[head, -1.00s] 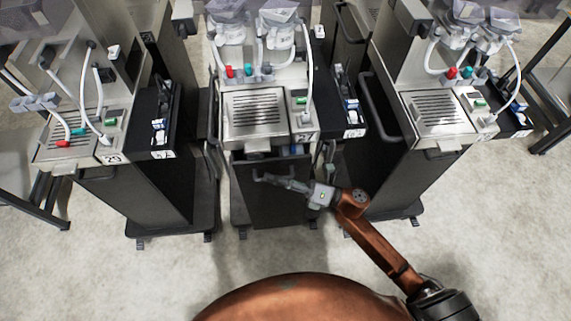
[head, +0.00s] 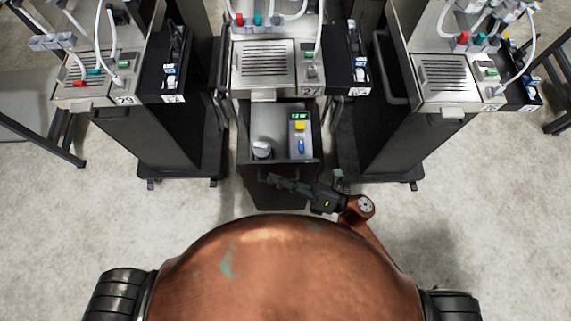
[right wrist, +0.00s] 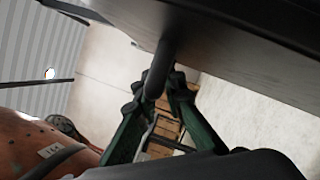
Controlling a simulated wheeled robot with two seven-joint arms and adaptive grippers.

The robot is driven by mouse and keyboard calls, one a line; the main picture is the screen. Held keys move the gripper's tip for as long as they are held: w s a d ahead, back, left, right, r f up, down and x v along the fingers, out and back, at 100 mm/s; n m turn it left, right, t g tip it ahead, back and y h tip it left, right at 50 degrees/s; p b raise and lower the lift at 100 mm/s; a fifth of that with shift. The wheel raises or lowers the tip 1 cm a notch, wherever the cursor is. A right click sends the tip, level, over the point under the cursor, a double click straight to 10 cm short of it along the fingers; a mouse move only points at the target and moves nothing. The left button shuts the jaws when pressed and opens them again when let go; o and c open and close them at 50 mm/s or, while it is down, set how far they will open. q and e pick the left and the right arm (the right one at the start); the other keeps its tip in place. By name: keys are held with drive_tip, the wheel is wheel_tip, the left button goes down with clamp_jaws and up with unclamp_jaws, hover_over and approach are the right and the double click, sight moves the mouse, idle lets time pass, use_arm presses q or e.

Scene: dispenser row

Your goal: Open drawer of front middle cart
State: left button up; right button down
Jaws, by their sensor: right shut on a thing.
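The front middle cart (head: 262,62) bears the label 27. Its drawer (head: 272,125) is pulled out toward me and shows a grey inside with a round white knob, a lit green display, a yellow part and a blue part. My right gripper (head: 275,180) is at the drawer's front. In the right wrist view its green fingers (right wrist: 165,95) are closed around the dark bar handle (right wrist: 160,65) under the drawer front (right wrist: 240,35). My left gripper is not in view.
A cart labelled 29 (head: 110,75) stands to the left and another cart (head: 445,80) to the right. Dark side trays flank the carts. Pale floor (head: 190,205) lies open between the carts and my base.

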drive_tip(key=shift+s+f, duration=0.1)
drive_tip(key=shift+s, duration=0.5)
drive_tip(key=shift+d, duration=0.1)
drive_tip(key=c, duration=2.3)
unclamp_jaws()
drive_tip(key=v, duration=1.2)
drive_tip(key=shift+s+f, duration=0.1)
